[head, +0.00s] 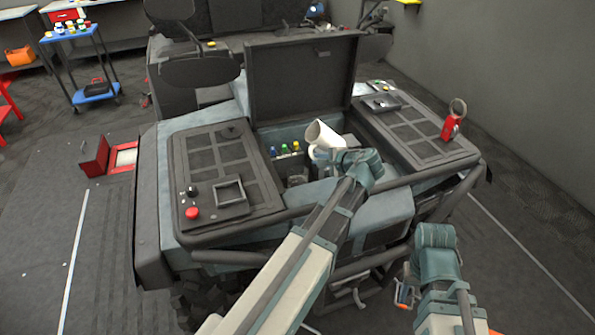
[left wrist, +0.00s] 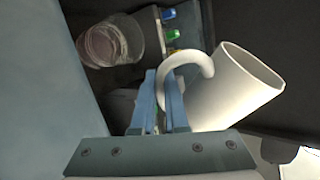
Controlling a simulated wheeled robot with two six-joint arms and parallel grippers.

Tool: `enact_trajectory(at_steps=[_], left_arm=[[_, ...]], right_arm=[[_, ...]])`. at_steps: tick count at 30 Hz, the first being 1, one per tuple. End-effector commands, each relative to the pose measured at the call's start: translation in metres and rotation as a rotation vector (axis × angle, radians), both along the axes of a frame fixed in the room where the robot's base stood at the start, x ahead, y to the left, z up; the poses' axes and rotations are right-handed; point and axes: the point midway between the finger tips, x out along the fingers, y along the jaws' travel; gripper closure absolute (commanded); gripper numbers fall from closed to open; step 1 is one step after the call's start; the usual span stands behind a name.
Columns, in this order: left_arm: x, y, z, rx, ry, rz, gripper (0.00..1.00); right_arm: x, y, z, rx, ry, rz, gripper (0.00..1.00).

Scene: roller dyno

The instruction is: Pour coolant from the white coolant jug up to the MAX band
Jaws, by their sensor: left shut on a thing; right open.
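The white coolant jug (head: 325,134) is held above the open compartment in the head view, tilted, with its handle low. My left gripper (head: 324,157) is shut on the handle; in the left wrist view its blue fingers (left wrist: 165,103) close around the curved handle and the jug (left wrist: 228,88) stands to their right. A clear, round container (left wrist: 110,42) with a faint pinkish tint is at the upper left there, apart from the jug. No stream shows, and I cannot make out a MAX band. My right gripper (head: 405,288) is low at the right, open, partly hidden by its arm.
Several coloured caps (head: 284,149) stand in the compartment, under a raised dark lid (head: 301,88). A flat panel with a red button (head: 193,213) lies left of it. A red padlock-like tag (head: 452,124) stands on the right panel. A dark tube bar (head: 290,215) runs along the front.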

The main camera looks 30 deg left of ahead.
Motion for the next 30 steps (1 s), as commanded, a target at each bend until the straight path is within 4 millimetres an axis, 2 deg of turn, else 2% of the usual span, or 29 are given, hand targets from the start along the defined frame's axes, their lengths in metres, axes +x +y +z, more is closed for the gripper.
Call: enact_trajectory(at_steps=[4, 9, 17, 21, 30], left_arm=[[-0.004, 0.005, 0.016, 0.108, 0.146, 0.004, 1.00], [0.001, 0.001, 0.038, 0.242, 0.334, 0.006, 1.00], [0.002, 0.000, 0.066, 0.378, 0.524, 0.007, 1.00], [0.004, -0.001, 0.065, 0.435, 0.603, 0.008, 1.00], [0.003, -0.002, 0.070, 0.479, 0.666, 0.008, 1.00]], right_arm=[[0.000, 0.000, 0.007, 0.000, 0.000, 0.000, 0.50], [0.000, 0.000, 0.014, 0.000, 0.000, 0.000, 0.50], [0.000, 0.000, 0.022, 0.000, 0.000, 0.000, 0.50], [0.000, 0.000, 0.011, 0.000, 0.000, 0.000, 0.50], [0.000, 0.000, 0.008, 0.000, 0.000, 0.000, 0.50]])
